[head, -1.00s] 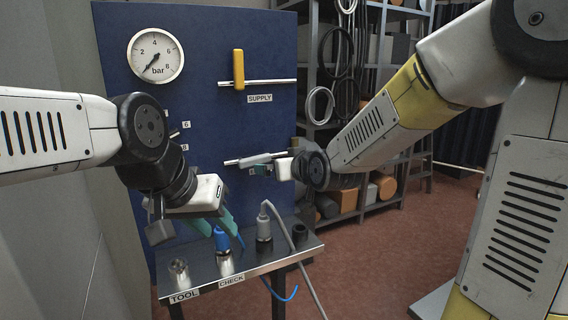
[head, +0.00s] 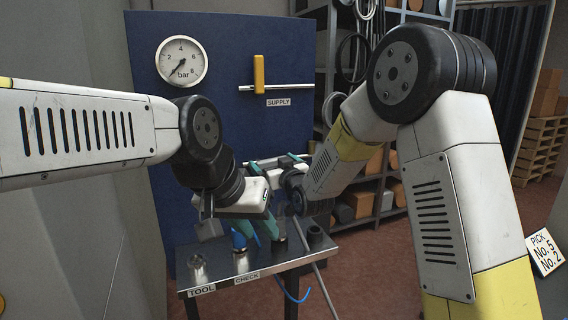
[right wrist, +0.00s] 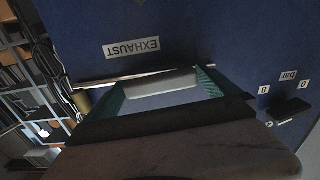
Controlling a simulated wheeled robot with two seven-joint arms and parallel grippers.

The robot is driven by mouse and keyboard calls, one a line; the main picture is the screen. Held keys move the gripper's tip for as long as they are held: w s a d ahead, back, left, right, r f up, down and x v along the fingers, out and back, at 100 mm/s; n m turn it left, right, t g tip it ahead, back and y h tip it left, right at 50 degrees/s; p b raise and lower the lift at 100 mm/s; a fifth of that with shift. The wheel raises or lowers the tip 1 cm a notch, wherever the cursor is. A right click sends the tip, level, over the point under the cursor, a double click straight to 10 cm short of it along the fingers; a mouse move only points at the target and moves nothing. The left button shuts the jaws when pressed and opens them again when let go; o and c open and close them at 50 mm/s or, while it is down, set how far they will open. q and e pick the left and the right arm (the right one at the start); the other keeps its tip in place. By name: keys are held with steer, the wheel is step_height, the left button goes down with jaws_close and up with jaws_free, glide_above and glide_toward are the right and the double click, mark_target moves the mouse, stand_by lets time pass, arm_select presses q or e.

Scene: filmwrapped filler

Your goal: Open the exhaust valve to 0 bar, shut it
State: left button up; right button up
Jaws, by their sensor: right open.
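The exhaust valve's grey handle (right wrist: 160,88) lies level along its pipe, below the upside-down EXHAUST label (right wrist: 132,48) in the right wrist view. My right gripper (right wrist: 160,92) is open, with a teal finger at each end of the handle. In the head view, my right gripper (head: 276,164) is at the panel, partly hidden by my arms. The gauge (head: 181,62) has its needle pointing lower left, near the bottom of the scale. My left gripper (head: 256,230) has its teal fingers apart, above the bench by a blue plug (head: 239,241); nothing shows held.
The supply valve's yellow handle (head: 259,75) stands upright across its pipe. A metal bench (head: 220,272) with TOOL and CHECK labels stands below the panel, with a socket (head: 197,267) and hoses. Shelves (head: 388,190) stand behind at right. A sign (head: 545,253) leans at far right.

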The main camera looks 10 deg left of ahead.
steer(key=shift+w+a, duration=0.2)
steer(key=shift+w, duration=0.05)
steer(key=c, duration=1.8)
